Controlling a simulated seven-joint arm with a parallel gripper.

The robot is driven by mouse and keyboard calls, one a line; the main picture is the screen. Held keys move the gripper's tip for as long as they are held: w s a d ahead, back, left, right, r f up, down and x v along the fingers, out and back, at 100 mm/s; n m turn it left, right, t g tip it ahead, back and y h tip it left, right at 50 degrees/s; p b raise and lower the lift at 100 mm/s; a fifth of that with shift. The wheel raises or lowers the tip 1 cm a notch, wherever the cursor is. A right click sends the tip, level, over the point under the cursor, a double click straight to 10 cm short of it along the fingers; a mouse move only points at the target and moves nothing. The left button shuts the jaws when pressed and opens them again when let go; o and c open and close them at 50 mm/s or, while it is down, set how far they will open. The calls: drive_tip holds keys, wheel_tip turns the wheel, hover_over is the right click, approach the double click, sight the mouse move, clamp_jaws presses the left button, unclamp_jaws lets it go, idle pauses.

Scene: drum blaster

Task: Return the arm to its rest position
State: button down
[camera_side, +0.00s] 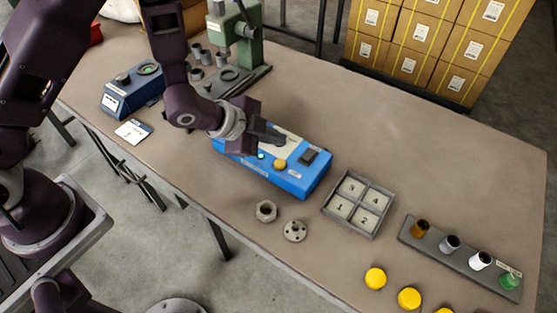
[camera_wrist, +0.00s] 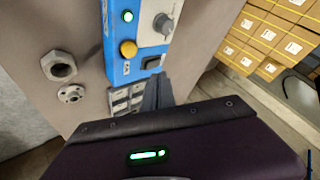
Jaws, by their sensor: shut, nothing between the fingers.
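My gripper (camera_side: 272,136) is above the blue control box (camera_side: 300,184) in the side view, with its fingers shut and nothing held. The fingers (camera_wrist: 158,92) also show in the wrist view, next to the box's lower end. The blue box (camera_wrist: 138,40) has a yellow button (camera_wrist: 128,48), a lit green lamp (camera_wrist: 127,16), a dark switch and a grey knob. I cannot tell whether the fingertips touch the box. My arm reaches in from the upper left of the side view and hides part of the box.
A green press (camera_side: 238,40) and a smaller blue device (camera_side: 132,88) stand at the back left. A numbered tray (camera_side: 323,205), hex nut (camera_side: 266,211), flanged disc (camera_side: 295,231), yellow caps (camera_side: 409,298) and a vial rack (camera_side: 440,255) lie nearer. The table's (camera_side: 440,145) back right is clear. Boxes (camera_side: 420,60) stand behind.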

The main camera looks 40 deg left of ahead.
drive_tip(key=s+a+r+n+y, duration=0.1)
drive_tip(key=s+a+r+n, duration=0.15)
drive_tip(key=r, duration=0.35)
drive_tip(key=s+a+r+n+y, duration=0.1)
drive_tip(key=s+a+r+n, duration=0.2)
drive_tip(key=r, duration=0.4)
drive_tip(key=s+a+r+n+y, duration=0.1)
drive_tip(key=s+a+r+n, duration=0.15)
drive_tip(key=a+r, duration=0.3)
drive_tip(key=s+r+n+g, duration=0.1)
drive_tip(key=s+r+n, duration=0.1)
drive_tip(key=s, duration=0.7)
drive_tip(key=s+r+n+g, duration=0.1)
drive_tip(key=s+r+n, duration=0.2)
drive_tip(key=s, duration=0.6)
drive_tip(key=shift+s+a+r+n+g+y, duration=0.3)
drive_tip(key=shift+s+a+n+g+y, duration=0.1)
